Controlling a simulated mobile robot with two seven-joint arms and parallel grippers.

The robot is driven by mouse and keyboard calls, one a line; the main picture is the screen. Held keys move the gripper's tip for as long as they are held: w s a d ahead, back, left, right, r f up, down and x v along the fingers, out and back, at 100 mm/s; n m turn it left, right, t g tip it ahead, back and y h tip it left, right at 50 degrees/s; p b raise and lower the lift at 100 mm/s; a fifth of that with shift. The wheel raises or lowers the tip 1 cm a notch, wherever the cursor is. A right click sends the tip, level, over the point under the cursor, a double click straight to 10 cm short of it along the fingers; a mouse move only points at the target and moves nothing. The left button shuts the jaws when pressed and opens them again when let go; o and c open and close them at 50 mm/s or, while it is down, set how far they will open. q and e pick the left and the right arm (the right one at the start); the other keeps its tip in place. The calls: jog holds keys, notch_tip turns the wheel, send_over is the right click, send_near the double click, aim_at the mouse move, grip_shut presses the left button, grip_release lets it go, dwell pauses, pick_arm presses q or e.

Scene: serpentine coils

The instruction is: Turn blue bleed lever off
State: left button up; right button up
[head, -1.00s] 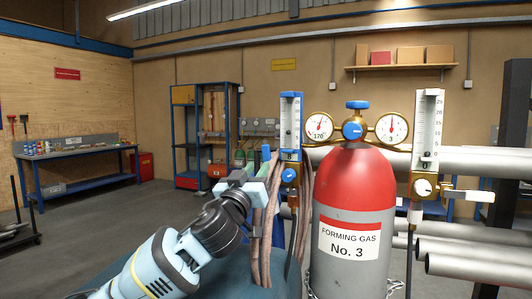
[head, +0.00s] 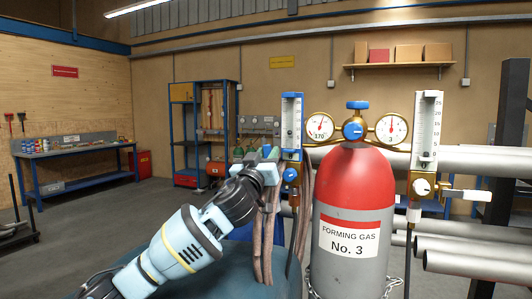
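A blue-backed flowmeter (head: 292,120) stands left of the red-topped gas cylinder (head: 353,215), with a round blue knob (head: 290,175) at its base. A small upright blue piece, which looks like the blue bleed lever (head: 267,151), shows just left of this flowmeter. My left gripper (head: 268,166) is right at that piece, beside the flowmeter's lower end. Its fingers overlap the lever and hoses, so I cannot tell whether they are apart, shut or touching the lever. My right gripper is out of view.
A white-backed flowmeter (head: 426,130) with a white lever (head: 464,195) stands right of the cylinder. Two round gauges (head: 320,127) (head: 391,129) sit on top. Brown hoses (head: 267,235) hang below my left gripper. Grey pipes (head: 470,262) lie at right.

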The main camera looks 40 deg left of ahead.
pick_arm(q)
jog(key=shift+w+a+r, duration=0.15)
jog(key=shift+w+r, duration=0.05)
jog(key=shift+w, duration=0.35)
grip_shut()
jog(key=shift+a, duration=0.15)
